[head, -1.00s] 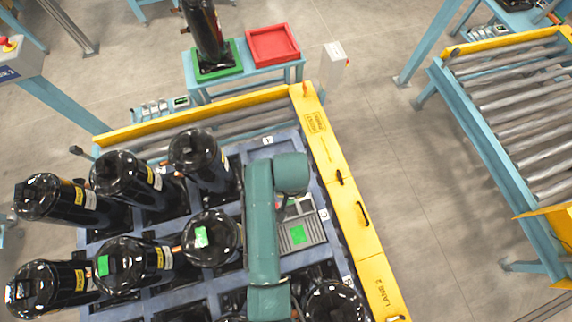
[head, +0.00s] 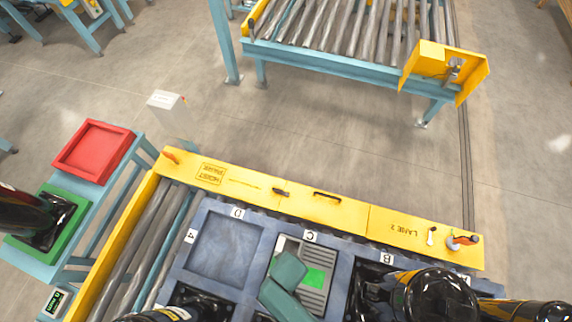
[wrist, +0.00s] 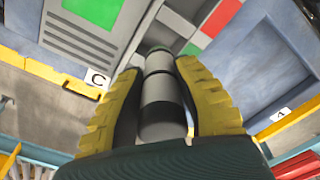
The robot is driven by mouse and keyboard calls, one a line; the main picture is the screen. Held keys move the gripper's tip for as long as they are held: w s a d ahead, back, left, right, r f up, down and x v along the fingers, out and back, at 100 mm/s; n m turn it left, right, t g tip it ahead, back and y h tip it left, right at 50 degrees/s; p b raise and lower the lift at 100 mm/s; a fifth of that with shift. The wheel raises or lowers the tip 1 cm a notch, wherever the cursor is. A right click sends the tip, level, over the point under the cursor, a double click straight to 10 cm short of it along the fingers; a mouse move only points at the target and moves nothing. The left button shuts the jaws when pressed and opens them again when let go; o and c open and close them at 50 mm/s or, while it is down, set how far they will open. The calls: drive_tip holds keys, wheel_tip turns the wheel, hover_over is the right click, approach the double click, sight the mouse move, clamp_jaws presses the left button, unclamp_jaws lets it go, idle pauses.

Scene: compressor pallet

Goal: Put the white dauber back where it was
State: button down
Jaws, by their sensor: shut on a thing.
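A pale grey-white cylinder with darker bands, which I take to be the white dauber (wrist: 160,115), is between the fingers of my gripper (wrist: 160,70) in the wrist view. My gripper is shut on it. Its far end looks green. In the head view my arm covers part of a grey slotted panel with a green patch (head: 314,277) in the cell by label C, and the fingers and dauber are hidden there. The yellow rail (head: 340,212) runs behind, with a small white item (head: 431,236) and an orange-and-white item (head: 462,241) on its right part.
An empty blue-grey cell (head: 225,245) lies left of the panel. Black compressors (head: 435,295) stand at the right and front. A red tray (head: 93,150) and a green tray (head: 75,235) holding a black compressor are at left. A roller conveyor (head: 350,35) stands beyond open floor.

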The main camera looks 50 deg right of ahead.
wheel_tip(320, 180, down, 7)
drive_tip(key=b, duration=0.6)
drive_tip(key=shift+r, duration=0.25)
drive_tip(key=c, duration=0.9)
unclamp_jaws()
drive_tip(key=shift+f, duration=0.15)
wheel_tip(320, 180, up, 8)
drive_tip(key=p, duration=0.9)
drive_tip(key=shift+s+a, duration=0.15)
drive_tip(key=shift+f, duration=0.1)
